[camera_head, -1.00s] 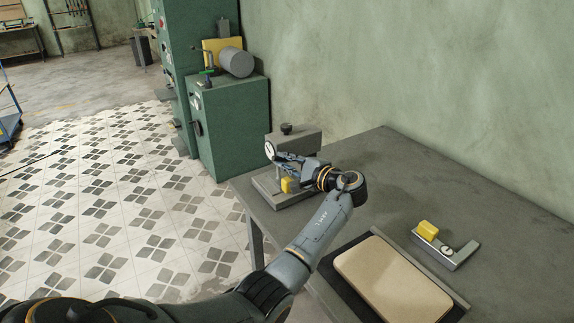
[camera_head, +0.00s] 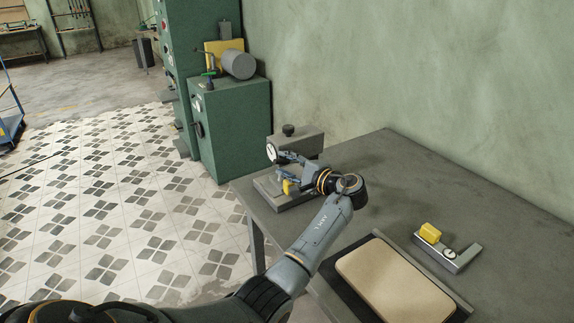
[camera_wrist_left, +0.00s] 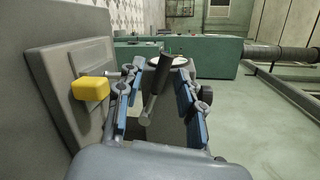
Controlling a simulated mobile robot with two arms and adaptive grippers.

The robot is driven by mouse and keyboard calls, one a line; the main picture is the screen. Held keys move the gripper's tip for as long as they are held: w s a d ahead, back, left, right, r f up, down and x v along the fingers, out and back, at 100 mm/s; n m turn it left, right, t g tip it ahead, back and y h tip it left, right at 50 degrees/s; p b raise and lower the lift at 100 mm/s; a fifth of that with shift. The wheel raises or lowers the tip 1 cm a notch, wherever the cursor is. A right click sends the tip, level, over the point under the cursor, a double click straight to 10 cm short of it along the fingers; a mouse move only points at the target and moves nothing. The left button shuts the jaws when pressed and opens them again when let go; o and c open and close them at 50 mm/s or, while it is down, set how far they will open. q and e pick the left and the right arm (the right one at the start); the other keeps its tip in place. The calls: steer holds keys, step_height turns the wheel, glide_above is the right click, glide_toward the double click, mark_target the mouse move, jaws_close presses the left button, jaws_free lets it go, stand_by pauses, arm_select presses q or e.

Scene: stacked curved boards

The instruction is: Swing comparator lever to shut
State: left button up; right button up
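The comparator (camera_head: 296,143) is a grey stand on the table's far left corner, with a round white dial (camera_head: 272,152) on its left and a grey base (camera_head: 266,187). My left gripper (camera_head: 283,169) is at its front and hides part of it. In the left wrist view the gripper (camera_wrist_left: 160,92) is open, its blue-padded fingers apart. A lever with a dark cylindrical grip (camera_wrist_left: 161,72) and a pale rod shows between the fingers, with gaps on both sides. A yellow block (camera_wrist_left: 90,88) is outside the left finger. My right gripper is not in view.
A tan pad (camera_head: 393,281) on a dark tray lies at the table's front. A grey gauge (camera_head: 452,255) with a yellow block lies to its right. The grey table (camera_head: 400,185) is bare between them and the wall. A green cabinet (camera_head: 235,125) stands beyond the table.

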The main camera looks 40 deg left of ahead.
arm_select(q)
steer(key=shift+d, duration=0.3)
steer(key=v, duration=1.1)
steer(key=shift+s+d, duration=0.15)
steer(key=shift+d, duration=0.1)
